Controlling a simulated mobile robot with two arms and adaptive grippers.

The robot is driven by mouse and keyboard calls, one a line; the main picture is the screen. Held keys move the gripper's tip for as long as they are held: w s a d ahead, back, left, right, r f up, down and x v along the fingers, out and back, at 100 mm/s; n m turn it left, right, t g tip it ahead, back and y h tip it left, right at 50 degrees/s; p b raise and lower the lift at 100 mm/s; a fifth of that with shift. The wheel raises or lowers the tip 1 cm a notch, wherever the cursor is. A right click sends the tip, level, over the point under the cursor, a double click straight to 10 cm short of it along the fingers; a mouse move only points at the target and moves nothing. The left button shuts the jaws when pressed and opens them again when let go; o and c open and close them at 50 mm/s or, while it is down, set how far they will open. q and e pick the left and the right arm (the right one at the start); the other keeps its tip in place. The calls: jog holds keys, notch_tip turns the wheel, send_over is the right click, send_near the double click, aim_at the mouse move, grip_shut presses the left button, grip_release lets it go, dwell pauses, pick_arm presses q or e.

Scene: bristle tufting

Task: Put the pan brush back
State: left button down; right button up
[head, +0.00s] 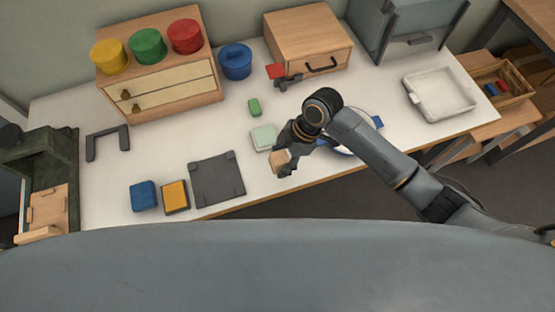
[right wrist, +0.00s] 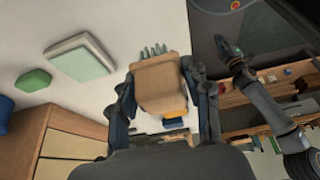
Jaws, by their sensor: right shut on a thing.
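My right gripper (head: 283,163) is shut on a small wooden brush block (head: 279,158) above the front part of the white table. In the right wrist view the brush block (right wrist: 160,85) sits between both fingers, with pale grey-green tufts (right wrist: 153,51) showing at its far end. A yellow-orange patch shows just below it there. A dark square plate with raised corners (head: 216,178) lies left of the gripper. My left gripper is outside the head view; a dark gripper (right wrist: 232,55), seemingly my left one, shows small in the right wrist view, its jaw state unclear.
A pale green block (head: 264,137) and a small green block (head: 254,107) lie behind the gripper. Blue (head: 144,196) and orange (head: 175,196) blocks stand front left. A blue-and-white round item (head: 363,145) is partly behind my arm. A white tray (head: 440,95) is at right.

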aim_at(277, 159)
jog(key=shift+w+a+f, duration=0.25)
jog(key=shift+w+f, duration=0.2)
jog(key=shift+f, duration=0.15)
jog(key=shift+w+a+f, duration=0.25)
jog(key=shift+w+f, duration=0.2)
jog(key=shift+f, duration=0.15)
notch_tip(277, 159, down, 2)
jog(key=shift+f+p, duration=0.1)
jog(key=shift+p, duration=0.55)
jog(key=shift+f, duration=0.25)
jog(key=shift+d+f, duration=0.1)
jog(key=shift+f, duration=0.15)
jog(key=o, duration=1)
